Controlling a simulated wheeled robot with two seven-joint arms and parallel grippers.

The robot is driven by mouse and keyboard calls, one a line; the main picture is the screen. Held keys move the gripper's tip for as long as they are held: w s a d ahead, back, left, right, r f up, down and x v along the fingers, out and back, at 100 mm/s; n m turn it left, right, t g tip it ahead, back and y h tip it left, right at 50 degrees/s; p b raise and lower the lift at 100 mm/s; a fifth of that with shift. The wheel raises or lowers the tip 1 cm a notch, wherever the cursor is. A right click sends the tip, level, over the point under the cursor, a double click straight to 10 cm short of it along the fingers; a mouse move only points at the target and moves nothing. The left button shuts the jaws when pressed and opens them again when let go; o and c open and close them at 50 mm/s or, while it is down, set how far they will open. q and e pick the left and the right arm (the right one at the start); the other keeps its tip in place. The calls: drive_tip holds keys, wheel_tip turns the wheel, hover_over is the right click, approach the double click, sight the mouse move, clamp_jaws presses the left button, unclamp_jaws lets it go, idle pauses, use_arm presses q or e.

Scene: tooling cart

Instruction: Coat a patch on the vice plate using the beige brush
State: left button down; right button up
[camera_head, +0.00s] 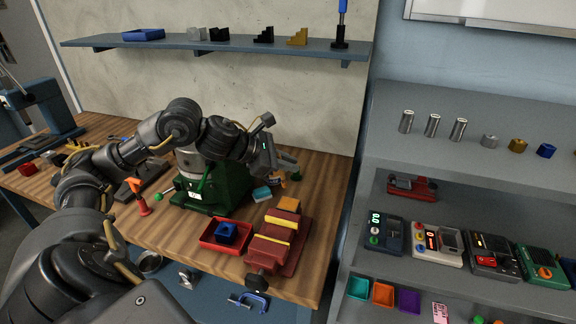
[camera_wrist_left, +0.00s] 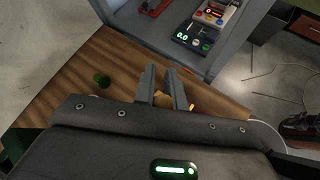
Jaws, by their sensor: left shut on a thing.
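I cannot tell which surface is the vice plate. My left gripper (camera_head: 287,163) is above the bench, behind the vice and apart from it. In the left wrist view its fingers (camera_wrist_left: 163,88) are close together with a tan thing (camera_wrist_left: 164,101) between them, which looks like the beige brush; its shape is mostly hidden. My right gripper is not in view.
A red tray (camera_head: 207,240) with a blue block (camera_head: 227,232) sits left of the vice. A green machine (camera_head: 215,190) stands below my left forearm. A small cyan block (camera_head: 261,194) lies near it. A grey shelf unit (camera_head: 470,170) stands right of the bench.

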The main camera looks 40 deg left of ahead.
use_arm(q)
drive_tip(key=shift+r, duration=0.15)
drive_tip(key=shift+r+p, duration=1)
drive_tip(key=shift+r, duration=0.5)
